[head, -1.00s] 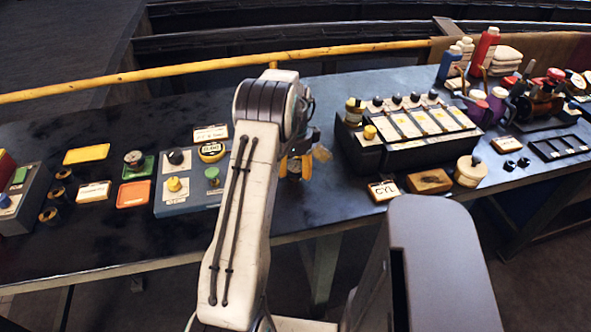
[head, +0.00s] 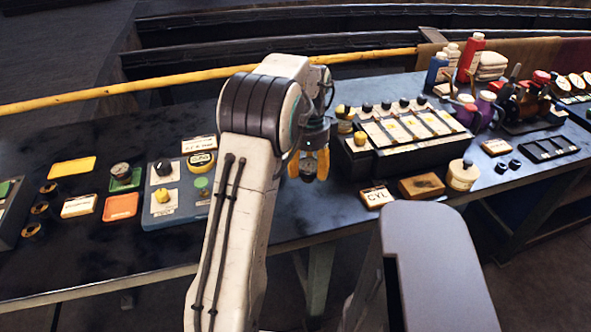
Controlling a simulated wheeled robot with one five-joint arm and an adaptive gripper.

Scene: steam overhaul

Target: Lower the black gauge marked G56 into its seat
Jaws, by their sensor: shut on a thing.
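My gripper (head: 308,163), with yellow fingers, hangs over the table left of the black panel box. It is shut on a small dark round thing, which looks like the black gauge (head: 308,174); only its lower part shows between the fingers. No G56 marking can be read. The held thing appears to be above the table top, but its exact height cannot be told. I cannot pick out its seat for certain. Round white-faced dials (head: 575,81) stand on a board at the far right.
The black panel box (head: 400,160) stands close right of my gripper. A CYL block (head: 376,196) and a wooden block (head: 421,186) lie in front of it. A blue-grey control box (head: 160,206) is left of my arm. A yellow rail (head: 180,79) runs behind the table.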

